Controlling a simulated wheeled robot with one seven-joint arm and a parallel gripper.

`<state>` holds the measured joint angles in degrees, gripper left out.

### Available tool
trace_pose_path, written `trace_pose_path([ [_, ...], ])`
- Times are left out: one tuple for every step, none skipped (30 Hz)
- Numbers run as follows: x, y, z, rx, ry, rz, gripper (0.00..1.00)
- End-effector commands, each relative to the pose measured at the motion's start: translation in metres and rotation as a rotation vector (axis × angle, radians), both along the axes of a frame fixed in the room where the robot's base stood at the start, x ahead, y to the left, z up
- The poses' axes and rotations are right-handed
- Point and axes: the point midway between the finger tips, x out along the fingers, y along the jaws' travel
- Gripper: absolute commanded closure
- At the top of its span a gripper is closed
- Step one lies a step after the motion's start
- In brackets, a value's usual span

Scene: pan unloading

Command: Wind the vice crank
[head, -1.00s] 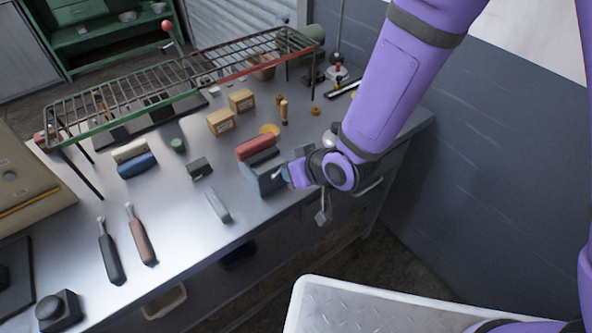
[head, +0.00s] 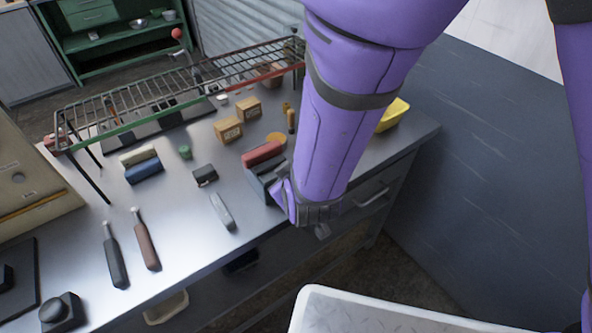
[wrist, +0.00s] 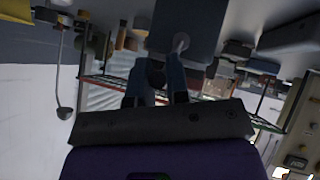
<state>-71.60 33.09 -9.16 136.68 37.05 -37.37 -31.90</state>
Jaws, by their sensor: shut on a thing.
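The blue-grey vice (head: 264,184) stands at the table's front edge in the head view, with a red block (head: 262,153) at its top. Its blue-grey body (wrist: 188,18) also fills the upper middle of the wrist view, which shows the scene upside down. A round grey crank hub (wrist: 181,42) shows on the vice face. My gripper (wrist: 157,83) is shut on the crank handle, close in front of the vice. The handle is mostly hidden between the dark fingers. In the head view my purple arm covers most of the gripper and the crank.
A wire rack (head: 180,92) on legs spans the back of the table. Wooden blocks (head: 228,129), a grey bar (head: 222,211) and two handled tools (head: 146,245) lie left of the vice. A yellow container (head: 393,114) is right of my arm. A pale tray (head: 350,312) is in front.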

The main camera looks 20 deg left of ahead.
Motion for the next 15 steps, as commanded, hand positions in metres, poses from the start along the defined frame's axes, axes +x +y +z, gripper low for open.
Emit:
trace_pose_path([
  [-0.0028,0.0013,-0.0021,-0.01,-0.004,0.005,1.0],
  [-0.003,0.0014,-0.002,-0.014,-0.008,0.005,1.0],
  [-0.003,0.0015,-0.002,-0.018,-0.013,0.005,1.0],
  [-0.003,0.0014,-0.002,-0.021,-0.016,0.004,1.0],
  [-0.0029,0.0014,-0.002,-0.023,-0.018,0.003,1.0],
  [-0.0029,0.0013,-0.002,-0.026,-0.021,0.004,1.0],
  [-0.0029,0.0013,-0.002,-0.027,-0.023,0.004,1.0],
  [-0.0029,0.0013,-0.0021,-0.028,-0.024,0.004,1.0],
  [-0.0029,0.0013,-0.0021,-0.029,-0.025,0.004,1.0],
  [-0.0029,0.0013,-0.0022,-0.03,-0.026,0.004,1.0],
  [-0.0029,0.0013,-0.0022,-0.031,-0.026,0.003,1.0],
  [-0.0029,0.0013,-0.0022,-0.031,-0.026,0.003,1.0],
  [-0.0028,0.0011,-0.0022,-0.031,-0.026,0.003,1.0],
  [-0.0028,0.0011,-0.0022,-0.031,-0.026,0.003,1.0],
  [-0.0029,0.0011,-0.0023,-0.031,-0.026,0.003,1.0],
])
